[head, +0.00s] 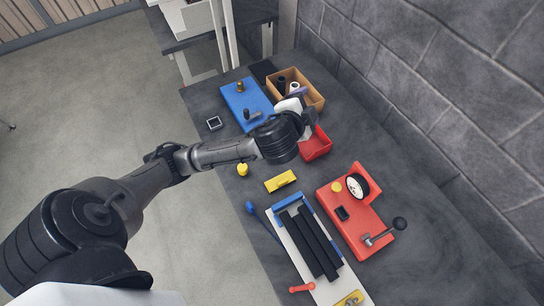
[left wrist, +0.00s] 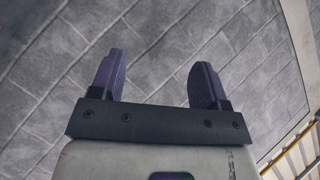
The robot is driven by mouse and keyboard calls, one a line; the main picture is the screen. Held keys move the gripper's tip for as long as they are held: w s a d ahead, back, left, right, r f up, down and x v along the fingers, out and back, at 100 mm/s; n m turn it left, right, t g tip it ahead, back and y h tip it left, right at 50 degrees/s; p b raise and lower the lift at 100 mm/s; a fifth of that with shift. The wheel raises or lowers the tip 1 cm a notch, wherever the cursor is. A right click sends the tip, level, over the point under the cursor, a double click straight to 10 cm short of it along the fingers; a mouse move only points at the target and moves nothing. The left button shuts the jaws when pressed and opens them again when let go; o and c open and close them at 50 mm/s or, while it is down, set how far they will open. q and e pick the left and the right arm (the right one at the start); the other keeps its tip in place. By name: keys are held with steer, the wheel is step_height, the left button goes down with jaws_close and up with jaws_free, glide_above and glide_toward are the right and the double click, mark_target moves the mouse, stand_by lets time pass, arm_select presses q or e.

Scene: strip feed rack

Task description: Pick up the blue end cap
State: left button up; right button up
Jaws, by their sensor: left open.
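My left gripper (head: 298,93) is over the far end of the bench, partly hidden by its own wrist. In the left wrist view its two purple fingers (left wrist: 158,60) are spread apart with nothing between them. A small round blue piece (head: 249,207) is at the bench's left edge, with a thin dark rod by it. A blue bar (head: 287,202) crosses the far end of the white rack (head: 330,290) holding black strips. I cannot tell which of these is the end cap. Both are well in front of my gripper. My right gripper is not in view.
A wooden box (head: 318,101) with bottles, a blue plate (head: 238,100) and a red bin (head: 318,147) are near my gripper. A yellow block (head: 280,181) and a red fixture with a gauge (head: 355,222) lie nearer. A stone wall (head: 420,70) borders the right side.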

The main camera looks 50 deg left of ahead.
arm_select(q)
steer(key=w+a+r+m+t+h, duration=0.1)
steer(key=w+r+m+t+h, duration=0.9)
steer(key=m, duration=0.6)
step_height(320, 180, down, 18)
steer(key=s+d+m+g+h, duration=0.25)
steer(key=m+g+h, duration=0.25)
steer(key=m+g, duration=0.8)
steer(key=s+a+f+n+g+y, duration=0.2)
steer(key=s+a+f+g+y, duration=0.75)
steer(key=s+a+f, duration=0.2)
steer(key=shift+g+h, duration=0.25)
steer(key=shift+g, duration=0.1)
steer(key=f, duration=0.5)
steer(key=w+f+b, duration=0.1)
steer(key=f, duration=0.1)
steer(key=shift+d+f, duration=0.3)
steer(key=shift+d, duration=0.05)
steer(key=shift+w+a+f, duration=0.1)
steer(key=shift+f, duration=2.95)
